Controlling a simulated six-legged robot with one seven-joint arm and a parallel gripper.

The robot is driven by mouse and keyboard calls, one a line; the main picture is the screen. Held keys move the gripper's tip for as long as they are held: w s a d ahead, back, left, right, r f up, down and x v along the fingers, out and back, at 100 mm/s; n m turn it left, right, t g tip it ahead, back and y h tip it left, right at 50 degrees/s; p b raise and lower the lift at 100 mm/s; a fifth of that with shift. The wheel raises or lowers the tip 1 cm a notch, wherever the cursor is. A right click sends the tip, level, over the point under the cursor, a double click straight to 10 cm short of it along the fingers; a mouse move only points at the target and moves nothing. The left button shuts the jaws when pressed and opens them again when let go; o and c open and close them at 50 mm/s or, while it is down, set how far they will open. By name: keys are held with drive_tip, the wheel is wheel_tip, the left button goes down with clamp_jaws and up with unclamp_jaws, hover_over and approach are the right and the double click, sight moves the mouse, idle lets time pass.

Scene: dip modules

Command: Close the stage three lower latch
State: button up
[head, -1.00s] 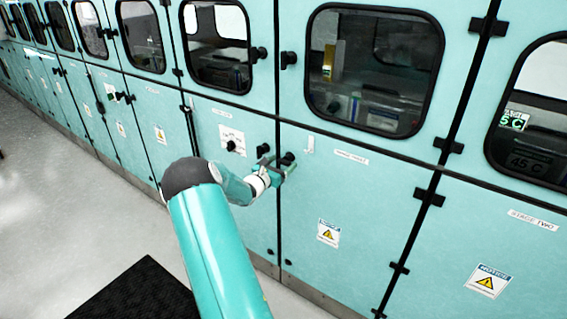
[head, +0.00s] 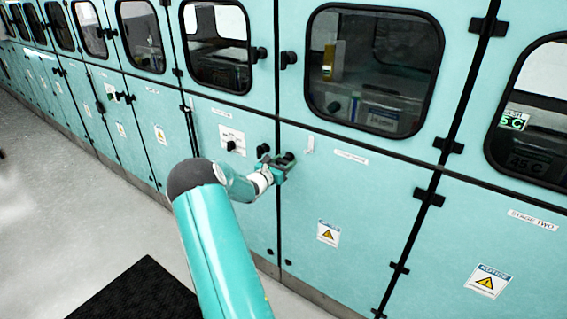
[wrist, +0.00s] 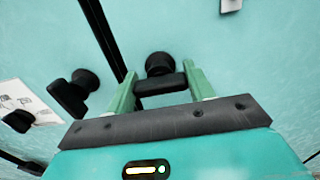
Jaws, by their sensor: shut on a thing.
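The stage three lower latch is a black round knob with a short black bar (wrist: 162,84), set on the teal lower panel (head: 360,215) just right of the dark vertical seam. In the head view the latch (head: 290,157) shows at the gripper's far side, partly hidden. My gripper (head: 283,168) is at the panel. In the wrist view its two green fingers (wrist: 160,90) stand on either side of the bar and are shut on it. The bar's exact angle is hard to tell in the head view.
A second black latch (wrist: 70,95) sits close by, left of the seam, and also shows in the head view (head: 263,150). A black mat (head: 135,292) lies on the open grey floor.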

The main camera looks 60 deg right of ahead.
drive_tip(key=n, duration=0.4)
drive_tip(key=shift+n, duration=0.4)
drive_tip(key=n, duration=0.4)
drive_tip(key=shift+w+n, duration=0.1)
drive_tip(key=shift+n, duration=0.2)
drive_tip(key=n, duration=0.4)
drive_tip(key=shift+n, duration=2.2)
drive_tip(key=o, duration=1)
